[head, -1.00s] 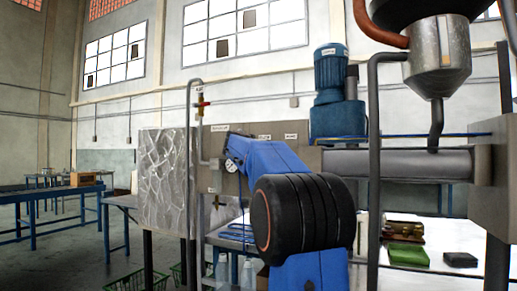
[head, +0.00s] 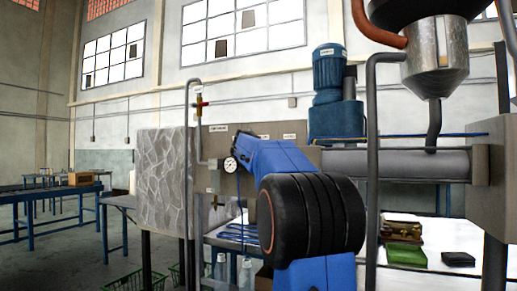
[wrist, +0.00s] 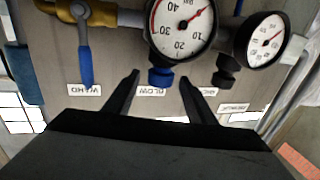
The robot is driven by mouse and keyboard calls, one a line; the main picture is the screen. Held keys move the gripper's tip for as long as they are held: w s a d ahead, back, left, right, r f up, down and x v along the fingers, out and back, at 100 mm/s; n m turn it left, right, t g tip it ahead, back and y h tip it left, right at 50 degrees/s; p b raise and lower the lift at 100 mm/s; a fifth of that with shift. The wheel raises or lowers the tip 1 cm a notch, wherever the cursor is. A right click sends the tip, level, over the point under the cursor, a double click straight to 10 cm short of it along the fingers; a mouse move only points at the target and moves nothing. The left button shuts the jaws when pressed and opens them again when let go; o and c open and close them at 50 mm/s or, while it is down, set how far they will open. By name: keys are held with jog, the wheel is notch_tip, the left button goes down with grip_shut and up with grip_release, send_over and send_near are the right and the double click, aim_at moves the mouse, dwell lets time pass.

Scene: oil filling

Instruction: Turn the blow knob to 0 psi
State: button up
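In the wrist view a blue blow knob (wrist: 160,77) hangs under a large round gauge (wrist: 180,25), with a label (wrist: 151,91) that looks like BLOW below it. A red needle on that gauge points up and right. My gripper (wrist: 159,77) is open and empty, its two dark fingers spread to either side of the knob in the picture. I cannot tell if they touch it. In the head view my gripper is hidden behind my blue arm. A white-faced gauge (head: 230,164) shows just left of the arm.
A blue lever (wrist: 85,62) on a brass fitting is on the left. A grey vertical pipe (head: 373,170) stands right of my arm.

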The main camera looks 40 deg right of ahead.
jog(key=v, duration=1.7)
jog(key=shift+a, duration=0.15)
jog(key=shift+s, duration=0.15)
jog(key=s+a+f+n+g+y, duration=0.2)
jog(key=s+a+f+y, duration=0.3)
jog(key=f, duration=1.2)
jog(key=s+a+f+n+g+y, duration=0.2)
jog(key=s+a+f+n+y, duration=0.2)
jog(key=s+a+f, duration=1)
jog(key=s+a+f+n+g+y, duration=0.1)
jog(key=s+a+f+n+y, duration=0.3)
jog(key=s+a+f, duration=0.6)
jog(key=a+f+y, duration=0.1)
jog(key=a+f, duration=0.4)
jog(key=f, duration=0.5)
jog(key=shift+s+f+n+g+y, duration=0.2)
jog(key=shift+f+n+g+y, duration=0.1)
jog(key=shift+f+n+g, duration=0.1)
